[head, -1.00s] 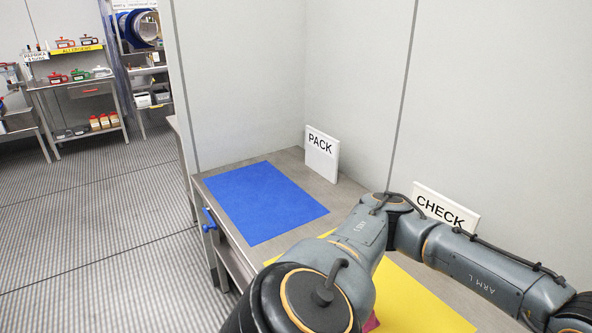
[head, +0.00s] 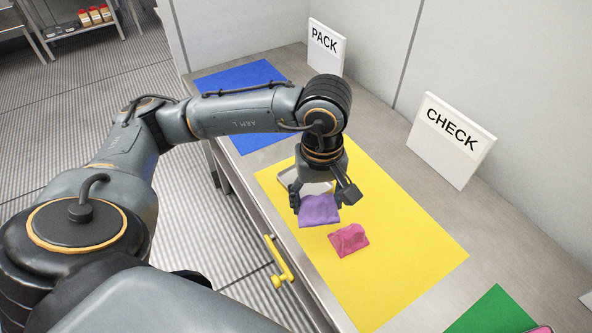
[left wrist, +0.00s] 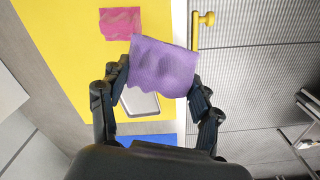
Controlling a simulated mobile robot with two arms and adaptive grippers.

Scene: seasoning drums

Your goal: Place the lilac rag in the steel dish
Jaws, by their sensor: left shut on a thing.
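The lilac rag (head: 319,211) hangs in my left gripper (head: 322,196), which is shut on it above the yellow mat. In the left wrist view the rag (left wrist: 161,68) spans between the two fingers of the gripper (left wrist: 160,85). The steel dish (head: 290,178) lies on the yellow mat just behind the gripper, partly hidden by it. In the left wrist view the dish (left wrist: 143,104) shows in part beyond the rag, its inside largely covered from sight. The right gripper is not in view.
A pink rag (head: 349,240) lies on the yellow mat (head: 400,225), nearer than the lilac rag. A blue mat (head: 240,78) is farther back and a green mat (head: 492,312) is at the lower right. CHECK (head: 450,140) and PACK (head: 325,48) signs stand along the wall.

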